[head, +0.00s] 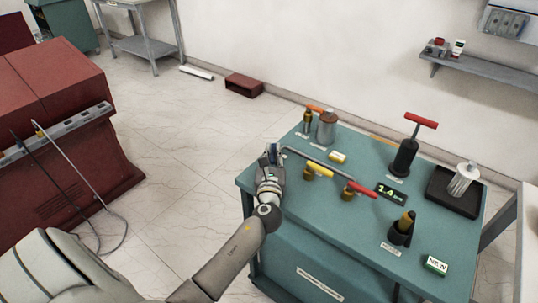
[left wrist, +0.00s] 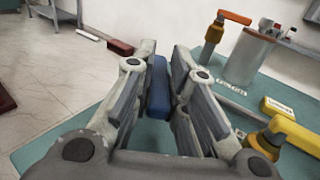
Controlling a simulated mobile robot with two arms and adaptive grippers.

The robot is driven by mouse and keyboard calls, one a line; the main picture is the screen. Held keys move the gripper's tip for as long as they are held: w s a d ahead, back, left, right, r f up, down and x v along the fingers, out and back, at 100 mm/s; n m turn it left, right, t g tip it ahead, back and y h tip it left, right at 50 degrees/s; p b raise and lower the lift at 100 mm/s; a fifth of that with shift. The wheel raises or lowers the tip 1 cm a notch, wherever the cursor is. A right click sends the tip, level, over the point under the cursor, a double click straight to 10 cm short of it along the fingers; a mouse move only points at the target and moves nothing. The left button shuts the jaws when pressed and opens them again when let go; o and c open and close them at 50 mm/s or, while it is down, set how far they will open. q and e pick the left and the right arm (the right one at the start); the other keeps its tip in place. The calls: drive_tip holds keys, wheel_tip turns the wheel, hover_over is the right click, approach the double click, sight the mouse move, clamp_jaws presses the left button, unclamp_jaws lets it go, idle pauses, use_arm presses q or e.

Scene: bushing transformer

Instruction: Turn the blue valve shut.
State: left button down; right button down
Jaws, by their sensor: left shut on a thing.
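The blue valve's handle (left wrist: 157,86) shows as a blue bar between the fingers in the left wrist view. My left gripper (head: 272,154) is shut on it at the left edge of the teal table (head: 325,225). In the head view the gripper hides most of the valve, so its body and how far it is turned cannot be told. A grey pipe (head: 301,153) runs from beside the gripper toward a valve with a yellow handle (head: 320,167). My right gripper is not in view.
A valve with a red handle (head: 359,189) stands right of the yellow one. A small orange-handled valve (head: 307,122) and a metal canister (head: 327,127) stand behind. A black pump (head: 405,157), a display (head: 390,192) and a dark tray (head: 440,200) are farther right. Open floor lies left.

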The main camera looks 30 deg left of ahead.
use_arm(q)
drive_tip(key=n+g+y, duration=0.1)
drive_tip(key=d+n+g+y+b, duration=0.1)
drive_tip(key=y, duration=0.1)
drive_tip(key=shift+w+f+n+y, duration=0.1)
drive_tip(key=shift+w+n+y, duration=0.2)
drive_tip(key=shift+w+n, duration=0.1)
drive_tip(key=shift+w+d+n+g+y+b, duration=0.15)
drive_tip(key=shift+n+g+y+b, duration=0.4)
drive_tip(key=shift+n+g+y, duration=0.25)
drive_tip(key=shift+w+d+n+g+y+b, duration=0.15)
drive_tip(key=shift+n+g+y+b, duration=0.4)
drive_tip(key=shift+g, duration=0.35)
drive_tip(key=c, duration=1.4)
unclamp_jaws()
drive_tip(key=shift+c, duration=0.2)
drive_tip(key=v, duration=0.7)
drive_tip(key=shift+d, duration=0.3)
